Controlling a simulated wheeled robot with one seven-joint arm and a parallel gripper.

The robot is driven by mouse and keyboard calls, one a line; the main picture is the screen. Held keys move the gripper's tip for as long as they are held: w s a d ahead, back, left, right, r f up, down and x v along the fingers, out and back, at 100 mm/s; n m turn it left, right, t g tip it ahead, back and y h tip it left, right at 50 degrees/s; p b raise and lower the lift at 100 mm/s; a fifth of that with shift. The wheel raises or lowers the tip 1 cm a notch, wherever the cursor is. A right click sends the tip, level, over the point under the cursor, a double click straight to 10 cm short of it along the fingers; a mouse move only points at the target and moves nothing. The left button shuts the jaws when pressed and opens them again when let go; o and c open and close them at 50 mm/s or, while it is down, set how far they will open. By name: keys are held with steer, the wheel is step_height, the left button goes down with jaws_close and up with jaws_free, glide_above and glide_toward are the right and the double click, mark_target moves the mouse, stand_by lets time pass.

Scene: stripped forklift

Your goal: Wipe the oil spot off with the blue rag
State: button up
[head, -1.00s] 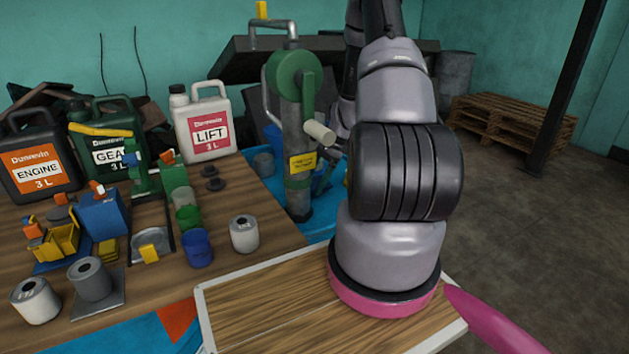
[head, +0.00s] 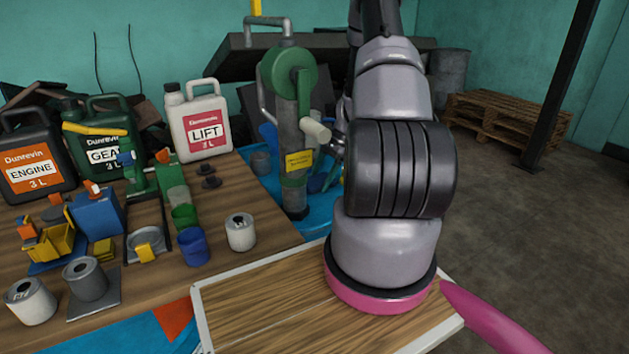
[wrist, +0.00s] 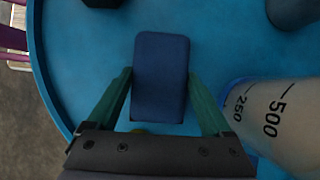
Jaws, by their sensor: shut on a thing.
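The blue rag (wrist: 160,70) is a dark blue folded block in the middle of the wrist view. My gripper (wrist: 160,88) has its green fingers on both sides of the rag and is shut on it. The rag is over a round blue surface (wrist: 85,50); I cannot tell whether it touches it. I cannot make out an oil spot. A small yellow-green patch shows at the rag's lower edge, partly hidden by the gripper body. In the head view my gripper and the rag are out of sight.
A pale measuring container (wrist: 285,115) marked 250 and 500 stands close right of the gripper. In the head view, a green hand pump (head: 291,90) stands in a blue area (head: 318,215). Jugs, including the white LIFT jug (head: 203,125), and cups crowd the wooden bench.

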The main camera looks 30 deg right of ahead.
mark_target(311, 181)
steer(key=shift+d, duration=1.2)
steer(key=shift+w+d+f, duration=0.1)
steer(key=shift+d, duration=0.35)
steer(key=shift+c, duration=0.5)
steer(key=shift+d, duration=0.25)
steer(key=shift+c, duration=0.6)
steer(key=shift+d, duration=0.15)
jaws_close()
steer(key=shift+a, duration=1.85)
steer(key=shift+s+a, duration=0.2)
steer(key=shift+a, duration=1.8)
steer(key=shift+r, duration=3.05)
